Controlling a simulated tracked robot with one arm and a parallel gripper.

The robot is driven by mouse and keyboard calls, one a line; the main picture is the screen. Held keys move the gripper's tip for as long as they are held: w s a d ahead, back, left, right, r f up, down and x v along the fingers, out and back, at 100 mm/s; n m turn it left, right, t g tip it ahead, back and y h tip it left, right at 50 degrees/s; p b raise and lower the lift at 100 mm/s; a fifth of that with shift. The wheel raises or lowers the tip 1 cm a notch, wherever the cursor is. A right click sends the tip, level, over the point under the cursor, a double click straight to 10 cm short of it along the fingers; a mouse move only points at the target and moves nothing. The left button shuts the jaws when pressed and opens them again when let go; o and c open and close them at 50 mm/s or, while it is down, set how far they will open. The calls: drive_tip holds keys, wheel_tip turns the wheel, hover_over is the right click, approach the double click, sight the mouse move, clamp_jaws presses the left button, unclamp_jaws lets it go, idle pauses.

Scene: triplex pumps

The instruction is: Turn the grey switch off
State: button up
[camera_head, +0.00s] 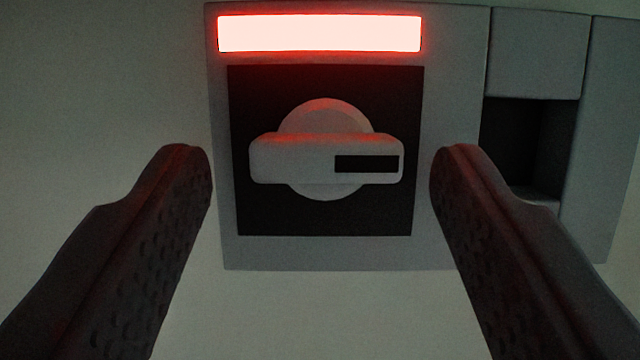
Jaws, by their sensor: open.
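The grey switch (300,160) is a rotary knob on a black square plate (330,220) in a grey panel. Its handle bar lies horizontal, with a black mark on its right end. A lit red-edged light bar (319,33) glows above it. My gripper (320,165) is open, with one dark finger on the left of the switch and one on the right. Both fingertips are level with the handle bar and apart from it in the picture. I cannot tell how far the fingertips are from the panel in depth.
Right of the switch panel is a grey housing (538,52) with a dark recess (510,140). A plain pale wall (100,80) is at the left. The area below the panel between the fingers is clear.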

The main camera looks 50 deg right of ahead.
drive_tip(key=c, duration=1)
